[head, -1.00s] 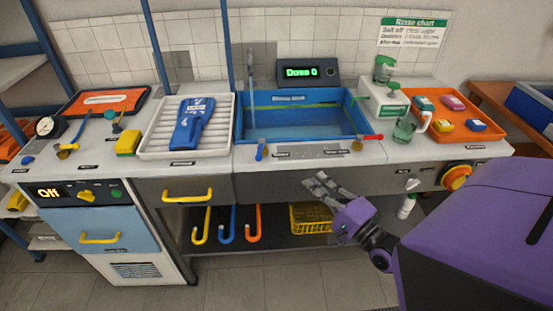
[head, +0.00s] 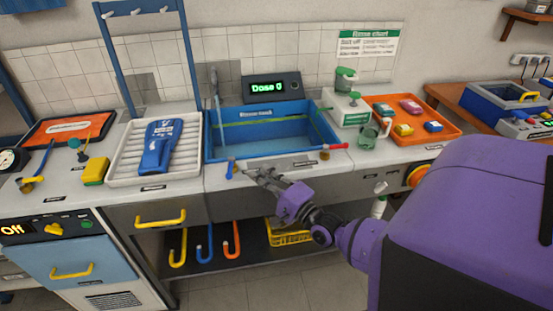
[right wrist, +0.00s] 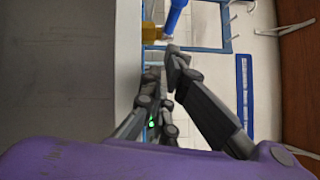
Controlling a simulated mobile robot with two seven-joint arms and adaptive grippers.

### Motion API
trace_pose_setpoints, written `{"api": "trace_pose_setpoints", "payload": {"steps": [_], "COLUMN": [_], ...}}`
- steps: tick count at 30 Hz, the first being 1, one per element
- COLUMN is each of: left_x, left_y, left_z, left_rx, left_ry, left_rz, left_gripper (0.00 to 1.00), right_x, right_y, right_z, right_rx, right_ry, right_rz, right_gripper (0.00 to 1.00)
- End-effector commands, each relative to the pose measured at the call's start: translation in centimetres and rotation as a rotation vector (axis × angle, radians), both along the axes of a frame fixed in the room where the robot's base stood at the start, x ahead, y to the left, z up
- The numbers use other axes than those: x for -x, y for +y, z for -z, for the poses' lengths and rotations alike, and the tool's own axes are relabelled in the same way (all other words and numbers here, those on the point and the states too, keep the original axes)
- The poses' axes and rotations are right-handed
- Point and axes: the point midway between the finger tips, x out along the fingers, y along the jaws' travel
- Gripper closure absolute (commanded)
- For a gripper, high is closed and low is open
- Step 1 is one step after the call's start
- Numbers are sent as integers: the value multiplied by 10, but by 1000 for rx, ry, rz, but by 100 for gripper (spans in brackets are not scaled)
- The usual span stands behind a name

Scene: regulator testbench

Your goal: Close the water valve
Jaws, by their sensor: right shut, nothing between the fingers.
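A blue-handled valve (head: 230,168) stands at the front left rim of the blue sink (head: 262,150). A red-handled valve (head: 335,147) with a brass body is at the sink's front right. The labels below them are too small to read, so I cannot tell which is the water valve. A thin stream seems to fall from the tap (head: 215,85). My right gripper (head: 254,173) is shut and empty, just right of the blue-handled valve. In the right wrist view a blue handle (right wrist: 175,18) and brass body (right wrist: 150,32) lie just beyond the fingertips (right wrist: 165,62). My left gripper is out of view.
Another blue-handled valve (head: 38,172) is at the far left.

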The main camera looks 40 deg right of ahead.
Motion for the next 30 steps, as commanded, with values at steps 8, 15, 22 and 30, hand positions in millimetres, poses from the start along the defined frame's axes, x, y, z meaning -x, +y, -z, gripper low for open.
{"api": "trace_pose_setpoints", "payload": {"steps": [8, 15, 22, 30], "left_x": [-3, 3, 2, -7], "left_y": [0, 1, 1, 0], "left_z": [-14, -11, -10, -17], "left_rx": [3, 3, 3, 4], "left_ry": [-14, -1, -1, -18], "left_rz": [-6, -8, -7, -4], "left_gripper": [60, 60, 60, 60], "right_x": [-20, -21, -22, -26], "right_y": [26, 29, 30, 40], "right_z": [-8, -6, -6, -8], "right_rx": [-3, -2, -3, -6], "right_ry": [-2, 1, 1, -2], "right_rz": [0, 0, 0, 34], "right_gripper": [100, 100, 100, 100]}}
